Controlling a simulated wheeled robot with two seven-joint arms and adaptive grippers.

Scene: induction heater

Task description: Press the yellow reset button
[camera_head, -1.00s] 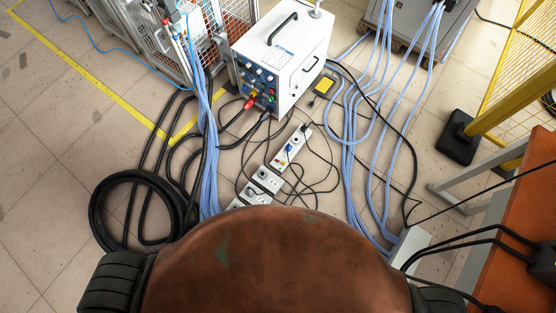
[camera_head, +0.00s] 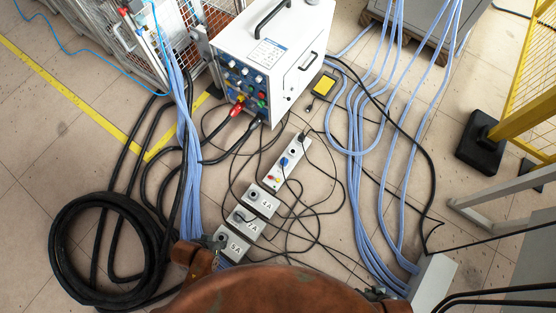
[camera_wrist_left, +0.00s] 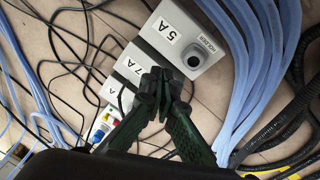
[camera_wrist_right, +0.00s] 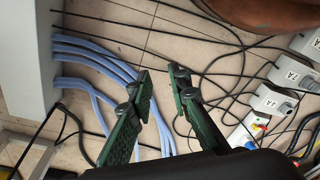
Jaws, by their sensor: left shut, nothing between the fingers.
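A small yellow button (camera_wrist_right: 250,145) shows on the white strip (camera_head: 289,163) lying on the floor, beside red and blue parts; I cannot read a reset label. The white heater unit (camera_head: 292,58) behind it has a dark front panel with knobs, coloured buttons and a red plug. In the left wrist view, my left gripper (camera_wrist_left: 160,82) is shut and empty, in front of the grey 5A and 7A boxes. In the right wrist view, my right gripper (camera_wrist_right: 162,75) is open and empty above the floor, left of the strip. Both fingertip pairs are unclear in the head view.
Grey boxes marked 5A (camera_head: 234,247), 7A (camera_head: 247,223) and 4A (camera_head: 260,200) lie in a row below the strip. Blue cables, black cables and a black coil (camera_head: 60,250) cover much floor. A yellow fence (camera_head: 525,115) stands right; a yellow-topped device (camera_head: 325,87) lies beside the heater.

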